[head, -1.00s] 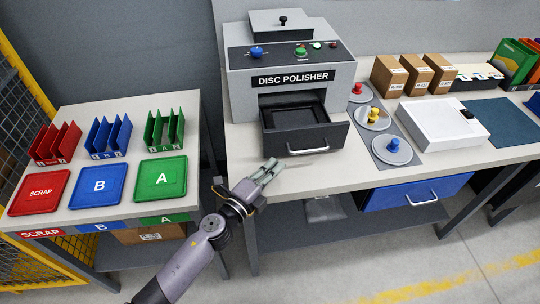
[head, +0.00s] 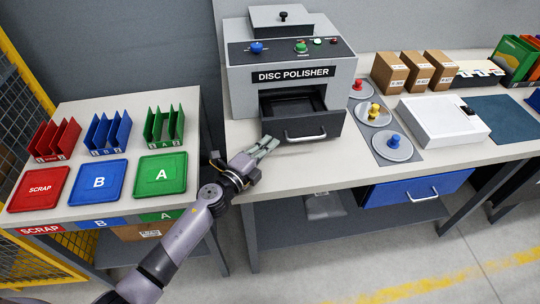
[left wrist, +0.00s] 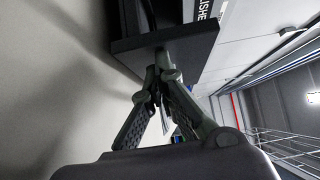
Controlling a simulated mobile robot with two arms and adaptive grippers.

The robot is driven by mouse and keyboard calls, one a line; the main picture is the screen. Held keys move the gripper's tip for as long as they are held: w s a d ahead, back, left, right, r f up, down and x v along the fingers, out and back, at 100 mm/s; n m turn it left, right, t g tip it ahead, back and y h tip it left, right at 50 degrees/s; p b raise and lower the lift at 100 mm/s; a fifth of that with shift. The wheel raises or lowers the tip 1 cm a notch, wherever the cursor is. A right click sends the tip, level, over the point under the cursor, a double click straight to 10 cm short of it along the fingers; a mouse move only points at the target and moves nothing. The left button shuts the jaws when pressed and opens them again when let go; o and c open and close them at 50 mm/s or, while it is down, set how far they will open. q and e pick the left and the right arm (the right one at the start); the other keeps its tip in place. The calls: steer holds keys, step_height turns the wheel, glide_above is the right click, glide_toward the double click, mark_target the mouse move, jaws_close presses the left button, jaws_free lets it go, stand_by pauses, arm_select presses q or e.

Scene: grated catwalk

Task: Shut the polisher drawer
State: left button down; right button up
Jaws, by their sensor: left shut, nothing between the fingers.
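The grey disc polisher (head: 290,88) stands on the long bench. Its dark drawer (head: 303,128) is partly out, with a strip of its tray showing behind the front panel and a light bar handle on the front. My left gripper (head: 271,144) is shut and empty, with its fingertips at the left part of the drawer front. In the left wrist view the fingertips (left wrist: 163,68) meet the dark drawer front panel (left wrist: 190,45) and appear to touch it. The right gripper is not in view.
Three discs with knobs (head: 374,112) stand on a grey strip right of the polisher, beside a white box (head: 442,122). A side table at left holds red, blue and green trays (head: 161,174) and racks. A blue drawer (head: 418,189) hangs under the bench.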

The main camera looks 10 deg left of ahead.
mark_target(261, 113)
arm_select(q)
steer(key=w+a+b, duration=0.1)
steer(key=w, duration=0.3)
steer(key=w+a+b, duration=0.1)
steer(key=w+b, duration=0.1)
steer(key=w, duration=0.2)
steer(key=w+a+b, duration=0.1)
steer(key=w+a, duration=0.1)
steer(key=w, duration=0.2)
steer(key=shift+w+f, duration=0.15)
steer(key=shift+w+a+b, duration=0.1)
steer(key=shift+w+b, duration=0.15)
steer(key=shift+b, duration=0.05)
steer(key=shift+r, duration=0.25)
steer(key=shift+a, duration=0.1)
